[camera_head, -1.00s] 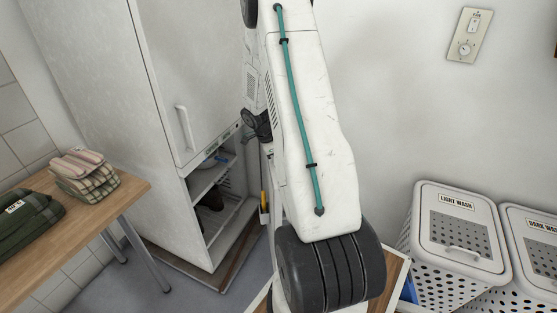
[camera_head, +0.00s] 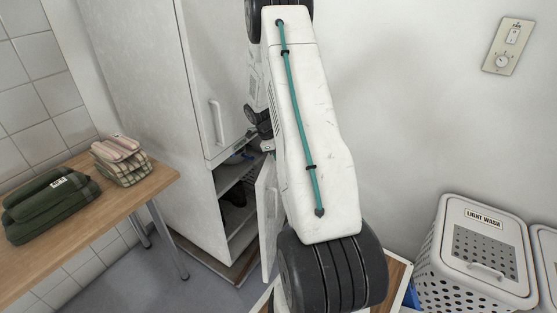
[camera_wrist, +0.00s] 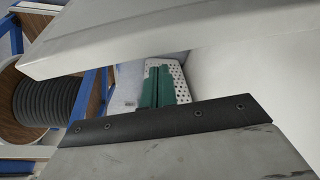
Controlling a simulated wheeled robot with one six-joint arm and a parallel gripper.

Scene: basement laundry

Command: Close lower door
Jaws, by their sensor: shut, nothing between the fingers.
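The tall white fridge (camera_head: 150,90) stands at the left-centre of the head view. Its upper door (camera_head: 212,75) with a bar handle is shut. The lower compartment (camera_head: 222,182) is open and shows dark items on its shelves. The lower door (camera_head: 267,225) stands open as a narrow white panel, partly hidden behind my arm. My gripper is hidden in the head view. In the wrist view its teal fingers (camera_wrist: 157,86) are together and empty. A pale slab (camera_wrist: 130,35), which may be the lower door, crosses above them; I cannot tell whether they touch.
A wooden table (camera_head: 140,192) with folded cloths (camera_head: 122,160) and a green folded item (camera_head: 48,208) stands left. A white light-wash hamper (camera_head: 470,262) is at the right by the wall. Some grey floor (camera_head: 135,285) is clear between table and fridge.

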